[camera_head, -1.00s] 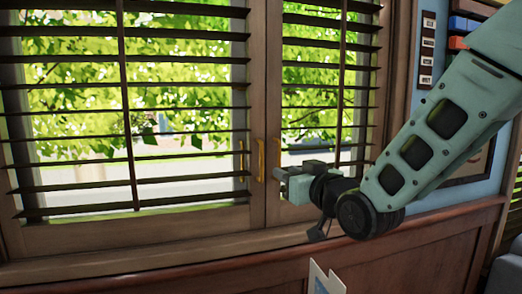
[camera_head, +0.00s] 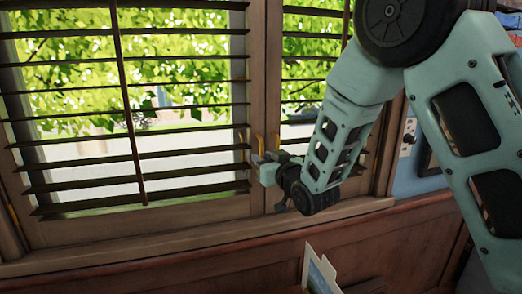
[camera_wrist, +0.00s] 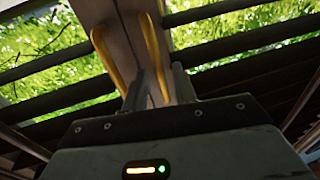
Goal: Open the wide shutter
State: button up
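The wide shutter (camera_head: 130,188) is the left slatted panel in the head view, and it looks shut in its frame. Its yellow handle (camera_head: 258,147) stands on its right edge; a second yellow handle (camera_head: 275,141) stands just right of it on the narrow shutter (camera_head: 310,105). My gripper (camera_head: 260,165) is at the lower ends of the handles. In the wrist view my gripper (camera_wrist: 159,86) has its two dark fingers apart. The right-hand handle (camera_wrist: 154,55) appears between them, and the left-hand handle (camera_wrist: 106,55) lies left of the left finger. I cannot tell whether either is touched.
The wooden window sill (camera_head: 150,245) runs below the shutters. A white card-like object (camera_head: 318,270) stands at the bottom, below the sill. My arm covers much of the narrow shutter and the wall on the right. Room in front of the wide shutter looks clear.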

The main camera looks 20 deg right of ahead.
jog(key=shift+w+a, duration=0.2)
jog(key=shift+w, duration=0.9)
grip_shut()
jog(key=shift+s, duration=0.15)
